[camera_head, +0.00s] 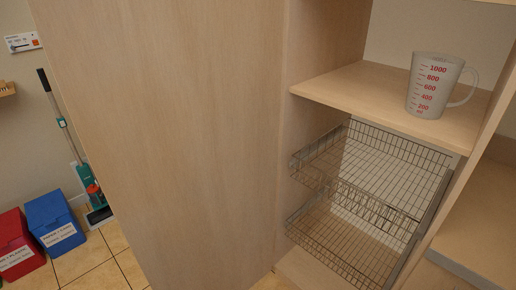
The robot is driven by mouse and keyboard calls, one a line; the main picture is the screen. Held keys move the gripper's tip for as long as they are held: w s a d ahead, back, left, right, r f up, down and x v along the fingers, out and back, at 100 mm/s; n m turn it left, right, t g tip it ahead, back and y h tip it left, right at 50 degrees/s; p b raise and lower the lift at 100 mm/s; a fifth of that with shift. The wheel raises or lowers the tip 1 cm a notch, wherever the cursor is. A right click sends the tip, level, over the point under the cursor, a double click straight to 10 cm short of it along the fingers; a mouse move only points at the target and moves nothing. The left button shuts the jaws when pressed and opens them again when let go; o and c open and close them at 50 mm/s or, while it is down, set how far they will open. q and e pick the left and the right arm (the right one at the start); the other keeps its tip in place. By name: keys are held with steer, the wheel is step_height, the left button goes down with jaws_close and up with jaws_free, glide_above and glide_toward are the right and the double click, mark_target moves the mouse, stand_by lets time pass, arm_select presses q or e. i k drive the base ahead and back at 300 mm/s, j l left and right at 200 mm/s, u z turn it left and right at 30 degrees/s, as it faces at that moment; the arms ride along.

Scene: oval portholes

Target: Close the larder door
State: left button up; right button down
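The larder door (170,140) is a tall, plain, light wood panel filling the left middle of the head view. It stands open, so the inside of the larder (335,45) shows to its right. No handle shows on the visible face of the door. Neither of my grippers is in view.
A measuring jug (432,85) stands on the larder shelf (350,88). Two wire baskets (375,160) sit below it. At the left are a red bin (18,245), a blue bin (52,218) and a floor cleaner (85,180). A counter (485,225) lies at right.

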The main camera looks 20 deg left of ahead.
mark_target(173, 106)
steer(key=j+z, duration=0.2)
steer(key=j, duration=0.25)
steer(key=j+z, duration=0.2)
steer(key=j, duration=0.25)
steer(key=k+j+z, duration=0.2)
steer(key=j, duration=0.25)
steer(key=j+z, duration=0.2)
steer(key=j, duration=0.25)
steer(key=k+j+z, duration=0.2)
steer(key=j, duration=0.25)
steer(key=j+z, duration=0.2)
steer(key=j, duration=0.2)
steer(key=k+j, duration=0.15)
steer(key=j, duration=0.2)
steer(key=k+j, duration=0.15)
steer(key=j, duration=0.15)
steer(key=k+j, duration=0.15)
steer(key=j, duration=0.2)
